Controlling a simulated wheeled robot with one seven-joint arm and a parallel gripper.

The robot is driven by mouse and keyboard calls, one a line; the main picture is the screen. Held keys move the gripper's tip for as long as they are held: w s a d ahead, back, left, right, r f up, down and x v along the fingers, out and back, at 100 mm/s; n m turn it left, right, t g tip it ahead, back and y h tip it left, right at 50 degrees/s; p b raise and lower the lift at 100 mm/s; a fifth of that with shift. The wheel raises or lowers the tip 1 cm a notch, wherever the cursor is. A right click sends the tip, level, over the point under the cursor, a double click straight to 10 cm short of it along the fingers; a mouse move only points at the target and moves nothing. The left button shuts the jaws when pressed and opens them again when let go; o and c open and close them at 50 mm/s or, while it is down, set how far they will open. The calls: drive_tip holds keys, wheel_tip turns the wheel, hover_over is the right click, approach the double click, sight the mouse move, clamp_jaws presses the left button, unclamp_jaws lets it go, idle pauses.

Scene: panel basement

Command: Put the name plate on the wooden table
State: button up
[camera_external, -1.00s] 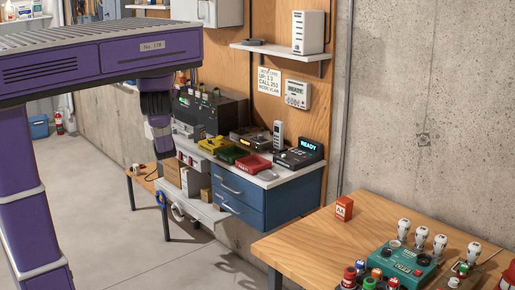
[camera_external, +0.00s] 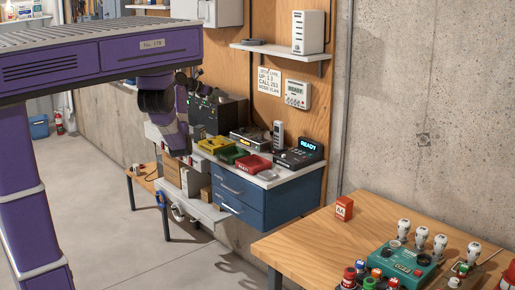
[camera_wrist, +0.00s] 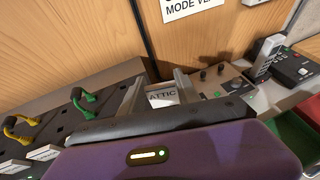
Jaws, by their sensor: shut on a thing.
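The name plate (camera_wrist: 162,97), a pale plate reading "ATTIC", shows in the wrist view between the two fingers of my gripper (camera_wrist: 158,92). My gripper is shut on it, over the workbench near the wooden back wall. The plate's lower part is hidden behind my wrist. In the external view my wrist is over the bench by the black patch panel, and the plate cannot be made out. The wooden table (camera_external: 295,245) stands at the lower right of the external view, well apart from my gripper.
A red box (camera_external: 344,208), a teal device (camera_external: 403,265), white-topped pieces and coloured jars stand on the table; its left front part is bare. A shelf (camera_external: 278,49) hangs above.

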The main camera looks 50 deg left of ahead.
drive_tip(key=w+d+f+m+g+h, duration=0.15)
drive_tip(key=w+d, duration=0.35)
drive_tip(key=d, duration=0.7)
drive_tip(key=w+d+m+h, duration=0.2)
drive_tip(key=w+d+h, duration=0.15)
drive_tip(key=d, duration=0.85)
drive_tip(key=d+f+m+g+h+p, duration=0.2)
drive_tip(key=d+m+g+h, duration=0.15)
drive_tip(key=d, duration=2.15)
drive_tip(key=s+d+m+g, duration=0.1)
drive_tip(key=s+d, duration=0.3)
drive_tip(key=d, duration=0.3)
drive_tip(key=s+d+f+m+g+h, duration=0.1)
drive_tip(key=s+d+m+g, duration=0.15)
drive_tip(key=d, duration=0.45)
drive_tip(key=s+d+m, duration=0.1)
drive_tip(key=s+d, duration=0.4)
drive_tip(key=d, duration=0.3)
drive_tip(key=s+d+f+m+g+p, duration=0.1)
drive_tip(key=s+d+m+g, duration=0.1)
drive_tip(key=s+d, duration=0.65)
drive_tip(key=s+d+f+m+g, duration=0.2)
drive_tip(key=s+d+g, duration=0.1)
drive_tip(key=s+d, duration=0.55)
drive_tip(key=shift+t+h, duration=0.25)
drive_tip(key=shift+h, duration=0.2)
drive_tip(key=f, duration=1.2)
drive_tip(key=a+f, duration=0.1)
drive_tip(key=f, duration=0.5)
drive_tip(key=shift+s+f, duration=0.4)
